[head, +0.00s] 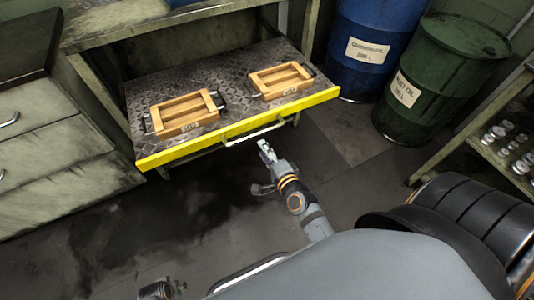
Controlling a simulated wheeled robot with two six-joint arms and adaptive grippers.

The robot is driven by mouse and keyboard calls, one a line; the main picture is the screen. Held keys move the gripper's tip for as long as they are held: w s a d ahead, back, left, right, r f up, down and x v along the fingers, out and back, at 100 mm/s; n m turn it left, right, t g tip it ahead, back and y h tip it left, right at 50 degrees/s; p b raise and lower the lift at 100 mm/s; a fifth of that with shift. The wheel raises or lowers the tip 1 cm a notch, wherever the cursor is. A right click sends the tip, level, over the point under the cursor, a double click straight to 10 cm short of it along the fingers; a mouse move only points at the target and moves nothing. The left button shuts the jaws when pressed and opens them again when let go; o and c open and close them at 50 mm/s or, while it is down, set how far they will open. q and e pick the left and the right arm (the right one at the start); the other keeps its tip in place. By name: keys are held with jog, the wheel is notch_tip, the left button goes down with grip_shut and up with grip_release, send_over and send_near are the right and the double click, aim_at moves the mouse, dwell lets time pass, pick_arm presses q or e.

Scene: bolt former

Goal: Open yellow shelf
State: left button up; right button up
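The yellow shelf (172,152) is a pull-out shelf with a dark diamond-plate top and a yellow front edge. It juts out from under a workbench at the upper left. A pale bar handle (253,133) is fixed to its front edge. My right gripper (264,147) is just in front of and below the handle, near its right part. I cannot tell if it touches the handle, and its finger opening is too small to judge. My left gripper (175,288) is partly seen at the bottom edge, low and away from the shelf; its fingers are unclear.
Two wooden trays (184,127) (280,92) rest on the shelf top. A blue drum (372,25) and a green drum (432,110) stand to the right. A grey drawer cabinet (45,150) is at left. A rack with metal parts (498,150) is at right. The floor before the shelf is clear.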

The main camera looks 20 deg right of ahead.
jog(key=shift+v, duration=1)
jog(key=s+d+f+n+g, duration=0.1)
jog(key=s+f+n+g, duration=0.6)
jog(key=f, duration=0.6)
jog(key=s+d+f+n+g, duration=0.1)
jog(key=s+f+n+g, duration=0.45)
jog(key=f, duration=0.85)
jog(key=s+d+f+n+g+h, duration=0.1)
jog(key=s+d+f+n, duration=0.35)
jog(key=s, duration=0.25)
pick_arm(q)
jog(key=s+a+r+p, duration=0.1)
jog(key=s+r+p, duration=0.3)
jog(key=s+p, duration=0.3)
jog(key=s+a+r+p, duration=0.1)
jog(key=s+r+p, duration=0.3)
jog(key=s+p, duration=0.4)
jog(key=p, duration=0.7)
jog(key=shift+s+r, duration=0.15)
jog(key=shift+r, duration=0.25)
pick_arm(e)
jog(key=s+d+r, duration=0.1)
jog(key=s+r, duration=0.3)
jog(key=s, duration=0.3)
jog(key=s+d+r+n, duration=0.1)
jog(key=s+r, duration=0.4)
jog(key=s, duration=0.3)
jog(key=shift+r+g, duration=0.35)
jog(key=shift+g, duration=0.1)
